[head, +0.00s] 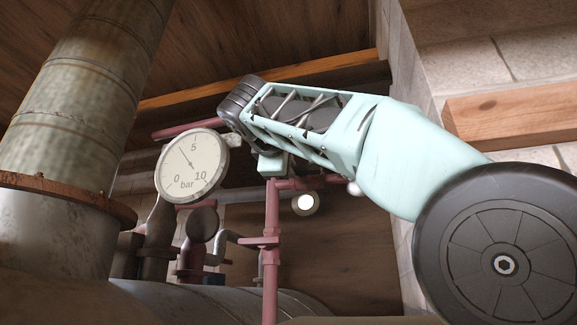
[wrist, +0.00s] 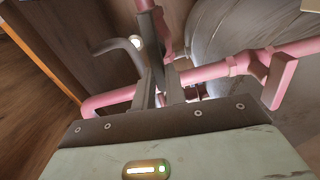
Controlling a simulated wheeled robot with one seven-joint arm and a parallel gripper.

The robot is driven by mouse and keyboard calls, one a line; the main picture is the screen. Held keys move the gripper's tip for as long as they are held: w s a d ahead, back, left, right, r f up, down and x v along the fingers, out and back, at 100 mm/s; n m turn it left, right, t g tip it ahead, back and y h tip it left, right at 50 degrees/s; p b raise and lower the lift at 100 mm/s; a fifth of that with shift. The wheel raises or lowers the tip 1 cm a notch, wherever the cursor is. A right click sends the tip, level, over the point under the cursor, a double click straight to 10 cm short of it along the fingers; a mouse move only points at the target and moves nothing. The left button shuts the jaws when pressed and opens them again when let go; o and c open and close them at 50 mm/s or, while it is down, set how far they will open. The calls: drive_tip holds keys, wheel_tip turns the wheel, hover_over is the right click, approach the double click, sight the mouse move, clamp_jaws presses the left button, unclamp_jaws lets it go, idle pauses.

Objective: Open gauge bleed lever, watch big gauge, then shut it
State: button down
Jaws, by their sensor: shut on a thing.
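The big gauge (head: 192,166) is a pale round dial marked 0, 5, 10 and bar, in the left middle of the head view. Its needle points up and left, a little short of the 5. In the wrist view my gripper (wrist: 157,75) reaches up between pink pipes, its dark fingers close together. They are shut on a narrow grey piece, seemingly the bleed lever, which the fingers mostly hide. Its angle cannot be told. In the head view my arm hides the fingers and the lever.
Pink pipework (head: 271,235) rises near my wrist; a pink pipe (wrist: 205,72) also crosses close behind my fingers. A curved grey pipe (wrist: 120,44) is left of them. A large metal column (head: 75,100) stands left, and a wooden beam (head: 510,107) juts out at right.

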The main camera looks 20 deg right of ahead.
drive_tip(key=c, duration=1.5)
unclamp_jaws()
drive_tip(key=shift+o, duration=0.2)
drive_tip(key=b+v, duration=0.2)
drive_tip(key=v, duration=1.5)
drive_tip(key=shift+s+a+b, duration=0.2)
drive_tip(key=shift+b, duration=0.15)
